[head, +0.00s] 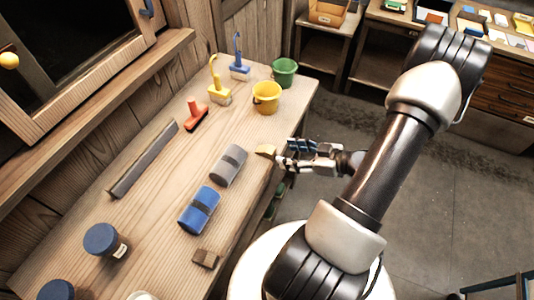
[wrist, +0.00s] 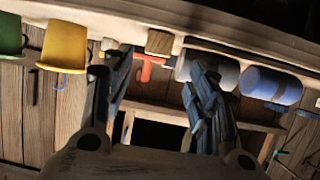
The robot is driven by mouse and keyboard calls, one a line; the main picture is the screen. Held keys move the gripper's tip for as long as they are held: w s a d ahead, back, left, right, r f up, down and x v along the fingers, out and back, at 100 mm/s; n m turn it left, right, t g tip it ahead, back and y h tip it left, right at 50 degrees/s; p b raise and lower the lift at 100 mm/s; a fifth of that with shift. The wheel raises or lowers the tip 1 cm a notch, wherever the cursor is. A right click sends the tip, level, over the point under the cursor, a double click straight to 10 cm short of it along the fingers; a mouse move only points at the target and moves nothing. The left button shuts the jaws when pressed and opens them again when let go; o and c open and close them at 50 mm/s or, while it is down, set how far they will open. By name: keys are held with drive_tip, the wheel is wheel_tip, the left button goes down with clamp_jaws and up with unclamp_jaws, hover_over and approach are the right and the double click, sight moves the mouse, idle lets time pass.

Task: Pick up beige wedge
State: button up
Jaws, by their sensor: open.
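The beige wedge (head: 266,151) sits at the right edge of the wooden bench top, near the grey roll. My gripper (head: 286,156) is just to the right of it in the head view, its fingers pointing at it. In the wrist view the wedge (wrist: 160,42) shows as a small tan block at the bench edge, framed beyond the gap between my fingertips (wrist: 160,66). The fingers are spread apart with nothing between them. Whether a fingertip touches the wedge cannot be told.
The bench (head: 150,170) holds a yellow bucket (head: 267,98), a green bucket (head: 285,72), a red tool (head: 196,115), a grey roll (head: 229,166), a blue roll (head: 199,210) and a brown block (head: 205,258). Open floor (head: 450,210) lies to the right.

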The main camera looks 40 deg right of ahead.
sight(270, 149)
drive_tip(key=b+x, duration=0.2)
drive_tip(key=x, duration=0.5)
drive_tip(key=shift+w, duration=0.45)
drive_tip(key=c, duration=1)
wheel_tip(270, 149, up, 20)
drive_tip(key=p, duration=0.6)
drive_tip(key=shift+p, duration=0.4)
